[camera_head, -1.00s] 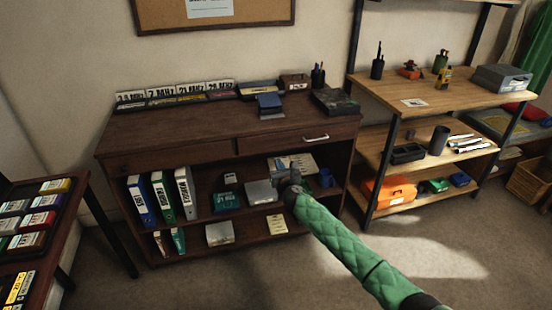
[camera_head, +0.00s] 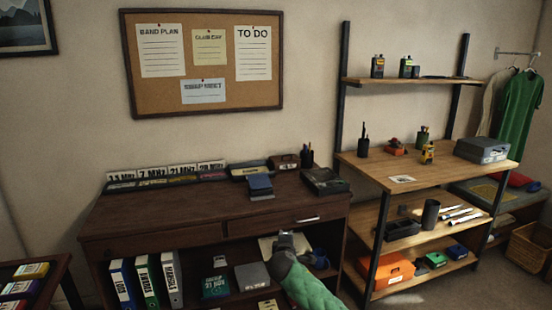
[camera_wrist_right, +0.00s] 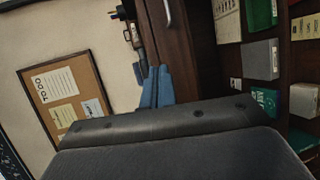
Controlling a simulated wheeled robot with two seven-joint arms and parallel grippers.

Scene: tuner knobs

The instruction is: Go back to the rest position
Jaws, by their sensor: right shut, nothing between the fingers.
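My right gripper (camera_head: 288,238) is in front of the dark wooden cabinet (camera_head: 190,232), just below its drawer handle (camera_head: 307,220). The green quilted sleeve of my right arm (camera_head: 303,285) comes up from the bottom of the head view. In the right wrist view the dark gripper body fills the foreground. Beyond it, two narrow blue fingers (camera_wrist_right: 155,87) sit close together, shut and empty, in front of the cabinet's drawer area. No left gripper shows in either view.
Binders (camera_head: 146,280), a teal box (camera_head: 215,286) and a grey box (camera_head: 252,276) stand on the cabinet's shelf near my arm. A blue mug (camera_head: 320,259) is right of the gripper. A shelving rack (camera_head: 435,178) stands at right; a corner of a side table (camera_head: 60,268) is at left.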

